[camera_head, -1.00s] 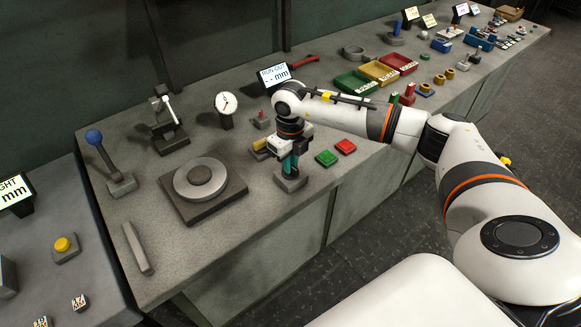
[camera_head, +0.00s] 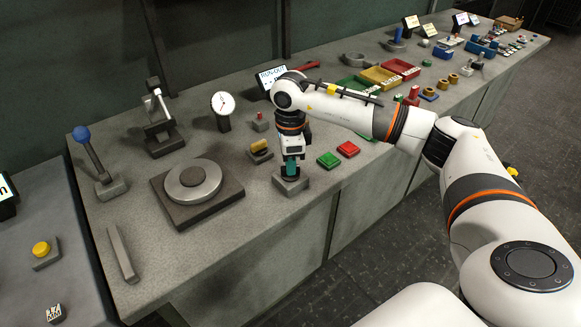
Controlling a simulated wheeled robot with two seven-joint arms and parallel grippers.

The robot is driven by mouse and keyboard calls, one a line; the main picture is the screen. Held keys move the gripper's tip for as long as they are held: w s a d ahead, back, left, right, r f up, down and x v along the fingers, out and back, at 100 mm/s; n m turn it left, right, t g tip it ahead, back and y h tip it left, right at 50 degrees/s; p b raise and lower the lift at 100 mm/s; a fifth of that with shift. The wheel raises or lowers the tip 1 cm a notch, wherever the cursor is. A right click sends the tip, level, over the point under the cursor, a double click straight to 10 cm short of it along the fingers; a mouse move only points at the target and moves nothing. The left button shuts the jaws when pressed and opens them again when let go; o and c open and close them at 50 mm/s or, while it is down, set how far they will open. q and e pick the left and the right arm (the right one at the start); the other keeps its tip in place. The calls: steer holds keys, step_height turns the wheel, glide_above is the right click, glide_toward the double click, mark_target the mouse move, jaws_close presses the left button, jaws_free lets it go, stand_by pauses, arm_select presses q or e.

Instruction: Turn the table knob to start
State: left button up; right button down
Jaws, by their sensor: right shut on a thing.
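The table knob is a dark teal piece on a grey square base (camera_head: 291,184) near the table's front edge. My right gripper (camera_head: 290,165) points straight down over the base and is shut on the knob (camera_head: 289,172). The fingers hide much of the knob, so its pointing direction cannot be told. My left gripper is not in view.
A round turntable on a square plate (camera_head: 194,184) lies left of the knob. Green (camera_head: 328,159) and red (camera_head: 347,149) buttons sit to its right. A dial gauge (camera_head: 222,104), a blue-knobbed lever (camera_head: 98,165) and a run-out display (camera_head: 268,78) stand behind or left.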

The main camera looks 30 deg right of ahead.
steer(key=n+b, duration=0.1)
steer(key=n, duration=0.2)
steer(key=shift+n+b, duration=0.75)
steer(key=shift+n, duration=0.65)
steer(key=shift+r+n, duration=0.1)
steer(key=shift+n, duration=0.2)
steer(key=c, duration=1.4)
jaws_free()
steer(key=shift+o, duration=0.2)
step_height(320, 180, up, 12)
steer(key=b, duration=0.1)
